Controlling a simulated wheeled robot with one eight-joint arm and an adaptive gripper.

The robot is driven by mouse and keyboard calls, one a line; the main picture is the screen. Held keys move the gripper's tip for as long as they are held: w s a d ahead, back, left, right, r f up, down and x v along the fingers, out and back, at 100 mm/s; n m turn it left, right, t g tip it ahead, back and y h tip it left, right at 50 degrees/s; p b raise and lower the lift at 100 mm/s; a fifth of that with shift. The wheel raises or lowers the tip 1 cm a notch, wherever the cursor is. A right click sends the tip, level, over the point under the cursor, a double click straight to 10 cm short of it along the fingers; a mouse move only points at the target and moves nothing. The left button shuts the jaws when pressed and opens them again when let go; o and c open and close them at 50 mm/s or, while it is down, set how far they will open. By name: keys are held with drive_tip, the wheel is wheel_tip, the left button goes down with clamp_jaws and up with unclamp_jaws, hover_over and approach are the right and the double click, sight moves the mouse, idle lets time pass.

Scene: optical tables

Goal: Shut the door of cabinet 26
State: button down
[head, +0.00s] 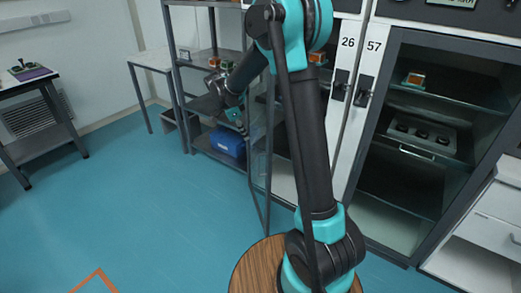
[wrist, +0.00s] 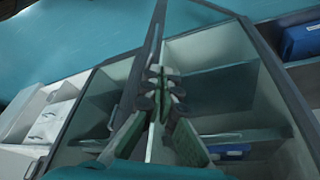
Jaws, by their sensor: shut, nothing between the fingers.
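The door of cabinet 26 (head: 259,178), a glass panel in a thin dark frame, stands open and juts out into the room in the head view. The cabinet's label (head: 347,42) shows on its white front, right of my arm. My arm hides much of the cabinet's opening. My gripper (head: 238,118) is at the left of the open door, around its upper half. It also shows in the wrist view (wrist: 160,96), with its fingers closed together and empty. A dark frame bar runs close to the fingers there. I cannot tell whether they touch the door.
Cabinet 57 (head: 374,47) at the right has a dark-framed glass door and holds instruments. A grey shelf rack (head: 172,40) with a blue case (head: 222,141) stands behind my gripper. A round wooden stool (head: 250,272) is at the front.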

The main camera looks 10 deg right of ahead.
drive_tip(key=w+d+f, duration=0.1)
drive_tip(key=d+f, duration=0.5)
drive_tip(key=f, duration=0.3)
drive_tip(key=shift+w+d+f+m, duration=0.25)
drive_tip(key=shift+w+d+m, duration=0.1)
drive_tip(key=shift+d+m, duration=0.05)
drive_tip(key=shift+d, duration=0.15)
